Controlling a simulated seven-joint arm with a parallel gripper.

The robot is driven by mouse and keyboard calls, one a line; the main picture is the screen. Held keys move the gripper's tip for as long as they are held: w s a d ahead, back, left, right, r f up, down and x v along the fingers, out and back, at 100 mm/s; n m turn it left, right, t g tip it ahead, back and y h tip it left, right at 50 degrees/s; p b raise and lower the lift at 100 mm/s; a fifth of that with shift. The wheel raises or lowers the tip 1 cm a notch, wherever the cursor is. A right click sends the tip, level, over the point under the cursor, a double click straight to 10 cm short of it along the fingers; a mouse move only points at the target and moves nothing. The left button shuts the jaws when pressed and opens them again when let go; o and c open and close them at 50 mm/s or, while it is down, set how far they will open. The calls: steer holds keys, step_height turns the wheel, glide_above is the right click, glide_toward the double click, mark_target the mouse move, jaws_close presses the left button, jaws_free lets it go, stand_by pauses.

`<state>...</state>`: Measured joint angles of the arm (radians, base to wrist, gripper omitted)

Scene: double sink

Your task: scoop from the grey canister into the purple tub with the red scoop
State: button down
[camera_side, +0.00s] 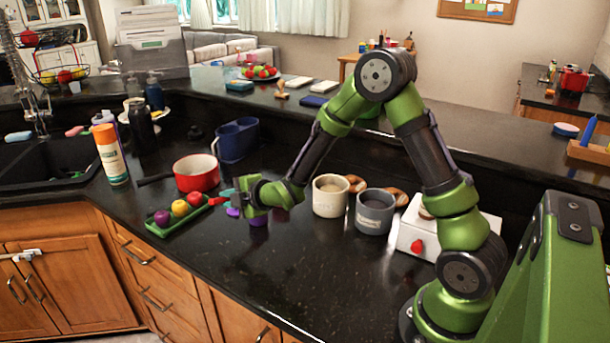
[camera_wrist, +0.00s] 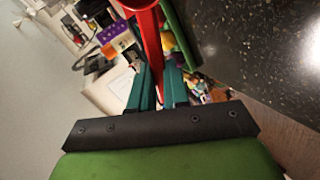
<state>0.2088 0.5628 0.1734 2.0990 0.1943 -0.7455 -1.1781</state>
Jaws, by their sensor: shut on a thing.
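My gripper (camera_side: 229,196) is over the middle of the counter, its teal fingers pointing left. In the wrist view the fingers (camera_wrist: 159,85) are shut on the red handle of the scoop (camera_wrist: 150,38), which runs up out of the picture. The scoop's bowl and any contents cannot be made out. The grey canister (camera_side: 375,212) stands upright to the right of my gripper, with pale contents inside. The purple tub (camera_side: 259,219) appears to be just below and behind my gripper in the side view, mostly hidden by it.
A red pot (camera_side: 197,172) and a green tray (camera_side: 160,228) of coloured balls lie left of my gripper. The front counter is clear.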

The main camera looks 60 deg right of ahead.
steer(key=shift+r, duration=0.15)
stand_by(0.3)
steer(key=shift+r, duration=1.9)
steer(key=s+a+r, duration=0.2)
steer(key=s+r, duration=0.8)
steer(key=s, duration=0.3)
steer(key=shift+a+r, duration=0.2)
steer(key=shift+r, duration=0.2)
steer(key=shift+r, duration=0.1)
